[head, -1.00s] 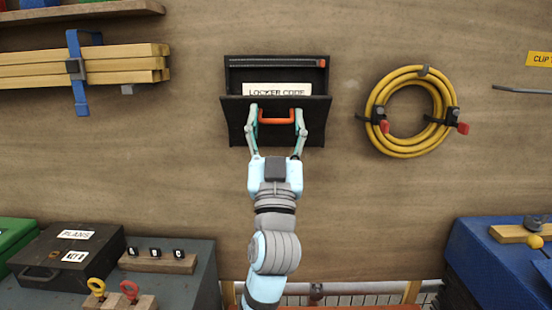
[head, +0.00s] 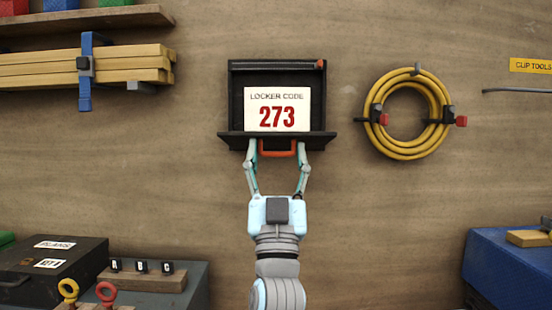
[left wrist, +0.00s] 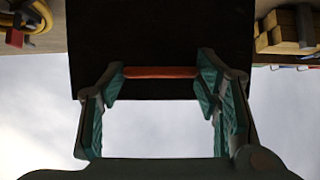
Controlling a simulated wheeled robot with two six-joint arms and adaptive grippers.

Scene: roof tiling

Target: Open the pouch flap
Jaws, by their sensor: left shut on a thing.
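The black pouch (head: 233,98) is fixed to the wooden wall, with its flap (head: 228,141) folded down and sticking out toward me. Inside stands a white card (head: 277,94) that reads "LOCKER CODE 273". An orange handle (head: 278,153) is on the flap's front edge. My left gripper (head: 277,150) is shut on this handle, one finger at each end of it. In the left wrist view the orange handle (left wrist: 160,72) spans between the fingers, against the dark flap (left wrist: 160,35). My right gripper is not in view.
A coiled yellow hose (head: 368,125) hangs to the right of the pouch. Strapped timber (head: 30,72) is at the left. Below are a black box (head: 60,265), a rack with small blocks (head: 145,280) and a blue case (head: 505,270). The wall around the pouch is clear.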

